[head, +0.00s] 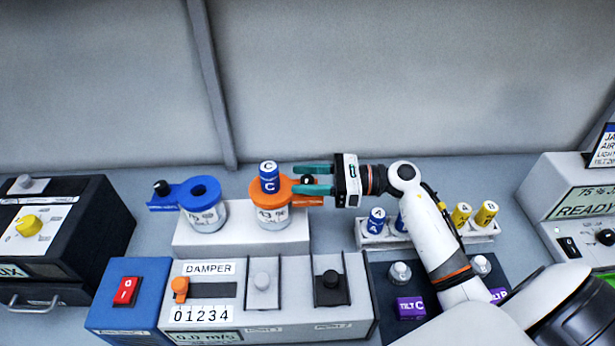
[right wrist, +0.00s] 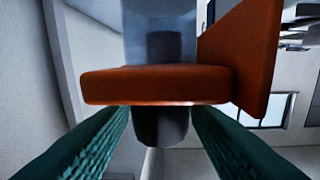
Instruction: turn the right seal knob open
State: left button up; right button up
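The right seal is an orange ring-shaped lid (head: 285,190) on a white jar (head: 272,217), with a blue vial marked C (head: 268,177) standing in its opening. Its small black knob (head: 307,180) sits on an arm at the lid's right side. My right gripper (head: 298,179) reaches in from the right, one teal finger on each side of the knob. In the right wrist view the dark knob (right wrist: 160,125) lies between the fingers, with a gap visible on both sides, against the orange lid (right wrist: 155,86). The gripper is open. My left gripper is out of view.
A blue seal (head: 197,191) with its own black knob tops the left jar (head: 206,217) on the same white stand (head: 240,241). A damper panel (head: 209,268) stands in front. A vial rack (head: 480,228) lies right, partly behind my right arm.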

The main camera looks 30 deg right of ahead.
jog(key=c, duration=0.8)
jog(key=shift+m+t+h, duration=0.3)
jog(key=shift+m+t, duration=0.1)
jog(key=shift+t, duration=0.1)
jog(key=shift+m+t+h, duration=0.3)
jog(key=shift+t, duration=0.1)
jog(key=shift+m+t+h, duration=0.7)
jog(key=shift+t, duration=0.2)
jog(key=m+t+h+p, duration=0.2)
jog(key=shift+r+h, duration=0.15)
jog(key=shift+h, duration=0.15)
jog(key=shift+m+t+h+p, duration=0.5)
jog(key=shift+m+h, duration=0.1)
jog(key=shift+h, duration=0.1)
